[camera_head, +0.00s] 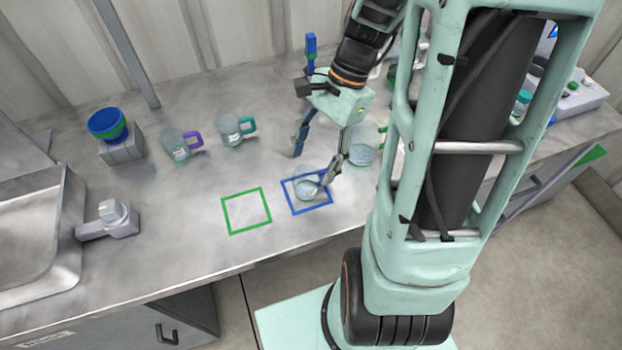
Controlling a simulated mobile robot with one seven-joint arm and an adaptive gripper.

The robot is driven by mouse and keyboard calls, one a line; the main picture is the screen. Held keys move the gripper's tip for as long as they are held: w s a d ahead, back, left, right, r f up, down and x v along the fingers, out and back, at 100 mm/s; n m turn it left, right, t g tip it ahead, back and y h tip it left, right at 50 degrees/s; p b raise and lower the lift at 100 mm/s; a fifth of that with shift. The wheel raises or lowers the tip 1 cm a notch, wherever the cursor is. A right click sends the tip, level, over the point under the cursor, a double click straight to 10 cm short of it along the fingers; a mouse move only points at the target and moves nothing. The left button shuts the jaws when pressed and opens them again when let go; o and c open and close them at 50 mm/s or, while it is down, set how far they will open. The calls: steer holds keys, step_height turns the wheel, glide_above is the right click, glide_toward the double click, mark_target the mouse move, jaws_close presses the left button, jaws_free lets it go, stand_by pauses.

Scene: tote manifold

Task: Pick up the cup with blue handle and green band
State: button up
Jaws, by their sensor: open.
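No cup with a clear blue handle and green band can be made out. A clear cup with a teal handle (231,131) stands left of my gripper, and a clear cup with a purple handle (177,146) stands further left. A clear cup with a green handle (362,152) is partly hidden behind my gripper and arm. My gripper (308,170) is open, fingers pointing down, with nothing visible held. Its right fingertip overlaps a small round glass item (305,189) inside the blue square outline; I cannot tell whether they touch.
A green square outline (226,217) on the metal counter is empty. A blue and green bowl (107,123) sits on a grey block (122,152) at left. A sink (66,240) and faucet (113,216) are far left. A blue-handled item (311,48) stands behind my gripper. My arm hides much at right.

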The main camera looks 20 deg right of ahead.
mark_target(298, 193)
steer(key=shift+x, duration=2.75)
steer(key=shift+w+r, duration=0.1)
steer(key=shift+w, duration=0.1)
steer(key=c, duration=1.2)
